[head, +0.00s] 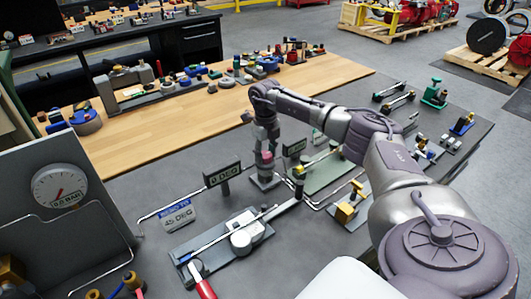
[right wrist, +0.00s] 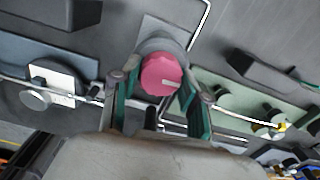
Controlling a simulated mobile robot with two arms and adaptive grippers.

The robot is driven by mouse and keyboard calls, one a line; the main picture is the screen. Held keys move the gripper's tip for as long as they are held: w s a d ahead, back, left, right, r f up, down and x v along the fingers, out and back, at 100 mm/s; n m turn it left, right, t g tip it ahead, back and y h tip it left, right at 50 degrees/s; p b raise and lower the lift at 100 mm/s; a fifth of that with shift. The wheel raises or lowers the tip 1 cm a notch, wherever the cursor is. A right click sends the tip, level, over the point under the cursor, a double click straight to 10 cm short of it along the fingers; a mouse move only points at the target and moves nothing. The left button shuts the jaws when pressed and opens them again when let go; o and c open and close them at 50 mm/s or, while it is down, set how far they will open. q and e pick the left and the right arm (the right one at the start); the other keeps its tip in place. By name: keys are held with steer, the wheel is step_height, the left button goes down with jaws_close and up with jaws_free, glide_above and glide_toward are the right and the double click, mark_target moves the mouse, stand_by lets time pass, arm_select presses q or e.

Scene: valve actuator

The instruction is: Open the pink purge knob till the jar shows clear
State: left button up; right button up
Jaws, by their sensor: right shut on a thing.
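In the head view the pink knob (head: 266,156) is small, directly below my right gripper (head: 266,147). In the right wrist view my right gripper (right wrist: 160,84) has a finger on each side of the knob and is shut on it. I cannot pick out the jar with certainty in either view. My left gripper is not in view.
A sign reading 0 DEG (head: 222,176) stands left of the knob, and a 45 DEG plate (head: 179,214) lies lower left. A gauge (head: 60,188) is on a grey panel at left. Thin pipes and a grey valve unit (head: 245,232) with a red-handled lever are nearby.

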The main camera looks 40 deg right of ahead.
mark_target(266, 154)
steer(key=shift+r, duration=0.15)
steer(key=o, duration=1.1)
steer(key=shift+o, duration=0.2)
step_height(266, 154, up, 12)
